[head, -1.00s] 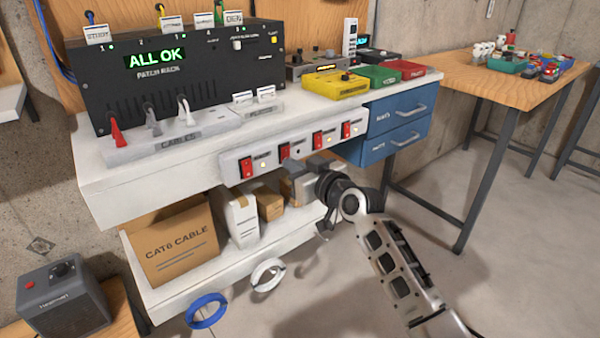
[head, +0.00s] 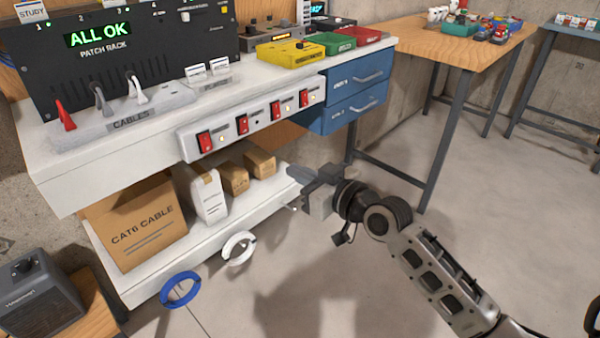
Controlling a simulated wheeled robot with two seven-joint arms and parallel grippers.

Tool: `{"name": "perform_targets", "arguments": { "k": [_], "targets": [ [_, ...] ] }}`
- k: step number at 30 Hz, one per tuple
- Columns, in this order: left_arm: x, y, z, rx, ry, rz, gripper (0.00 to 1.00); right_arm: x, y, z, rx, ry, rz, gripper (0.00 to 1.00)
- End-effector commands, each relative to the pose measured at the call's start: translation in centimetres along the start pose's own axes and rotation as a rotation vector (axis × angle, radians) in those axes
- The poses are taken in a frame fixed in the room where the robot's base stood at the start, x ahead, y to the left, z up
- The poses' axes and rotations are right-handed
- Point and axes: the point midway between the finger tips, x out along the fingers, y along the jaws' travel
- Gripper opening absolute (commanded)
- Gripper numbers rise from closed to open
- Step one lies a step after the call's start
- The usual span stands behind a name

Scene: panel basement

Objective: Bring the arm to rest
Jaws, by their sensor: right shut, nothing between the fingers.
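My right arm comes in from the lower right of the head view. My right gripper (head: 300,180) is shut and empty. It shows in front of the bench, below the row of red switches (head: 256,121) and left of the blue drawers (head: 345,98), apart from both as far as I can tell. The patch rack (head: 112,58) on the bench shows "ALL OK" in green. My left gripper is not in view.
The white bench (head: 85,170) has a lower shelf with a CAT6 cable box (head: 135,222) and smaller boxes. A blue cable ring (head: 180,290) and a white one (head: 238,248) hang at its edge. A wooden table (head: 450,42) stands at the right. Open floor (head: 480,200) lies between.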

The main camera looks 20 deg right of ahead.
Motion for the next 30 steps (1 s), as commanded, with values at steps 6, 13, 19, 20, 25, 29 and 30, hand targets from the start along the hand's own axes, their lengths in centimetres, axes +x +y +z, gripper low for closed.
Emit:
{"name": "perform_targets", "arguments": {
  "k": [6,13,19,20,25,29,30],
  "targets": [
    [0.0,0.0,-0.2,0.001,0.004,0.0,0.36,0.0,0.0,0.0,0.0,0.0,0.0,0.0],
    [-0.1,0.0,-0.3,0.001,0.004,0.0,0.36,-0.1,-0.2,0.2,0.003,-0.006,0.0,0.0],
    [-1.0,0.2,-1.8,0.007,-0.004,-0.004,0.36,-3.5,-4.7,5.5,0.049,-0.151,0.005,0.0],
    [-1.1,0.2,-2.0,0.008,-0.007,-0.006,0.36,-4.5,-5.8,6.7,0.06,-0.186,0.008,0.0],
    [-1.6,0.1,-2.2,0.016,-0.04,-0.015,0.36,-10.9,-11.7,11.4,0.115,-0.364,0.041,0.0],
    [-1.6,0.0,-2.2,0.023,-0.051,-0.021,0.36,-14.6,-14.4,13.0,0.139,-0.45,0.068,0.0],
    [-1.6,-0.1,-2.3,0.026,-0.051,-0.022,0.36,-15.2,-14.8,13.2,0.141,-0.465,0.073,0.0]
  ]
}}
